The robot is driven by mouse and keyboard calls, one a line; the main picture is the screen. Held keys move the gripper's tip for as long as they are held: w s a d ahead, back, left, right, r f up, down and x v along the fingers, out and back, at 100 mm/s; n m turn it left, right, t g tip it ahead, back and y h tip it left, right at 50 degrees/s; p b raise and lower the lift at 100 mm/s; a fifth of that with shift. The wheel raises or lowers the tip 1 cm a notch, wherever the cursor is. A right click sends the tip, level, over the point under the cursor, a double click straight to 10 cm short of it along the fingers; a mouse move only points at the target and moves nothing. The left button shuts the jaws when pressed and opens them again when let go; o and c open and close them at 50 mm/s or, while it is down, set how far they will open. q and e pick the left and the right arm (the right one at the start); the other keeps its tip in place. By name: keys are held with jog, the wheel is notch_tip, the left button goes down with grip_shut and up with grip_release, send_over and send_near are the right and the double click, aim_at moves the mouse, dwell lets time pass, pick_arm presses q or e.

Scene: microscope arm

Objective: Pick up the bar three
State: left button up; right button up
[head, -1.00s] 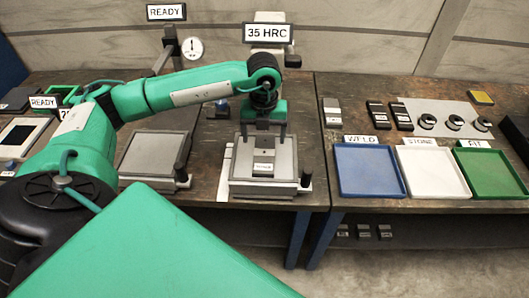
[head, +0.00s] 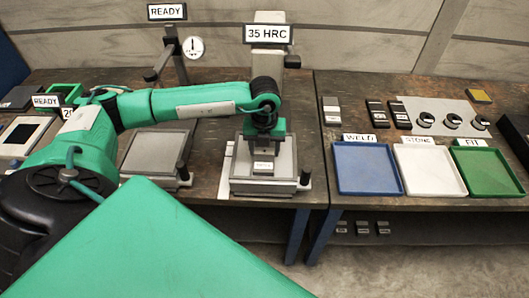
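A small grey bar with a white label (head: 263,166) sits on the square stage of the hardness tester (head: 243,178) under the "35 HRC" sign. The label is too small to read, so I cannot tell whether this is bar three. My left gripper (head: 263,142) points down right at this bar, over its far part. Its fingertips do not show clearly, so I cannot tell whether they close on the bar or stand around it. My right gripper is not in view.
Blue (head: 369,172), white (head: 428,172) and green (head: 488,172) trays stand on the right table. Behind them lie a grey block (head: 331,110), two dark labelled blocks (head: 376,114) and round parts on a grey mat (head: 437,108). A flat plate stand (head: 155,153) is left of the tester.

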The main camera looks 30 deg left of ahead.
pick_arm(q)
grip_shut()
jog(key=shift+w+r, duration=0.1)
jog(key=shift+r, duration=0.1)
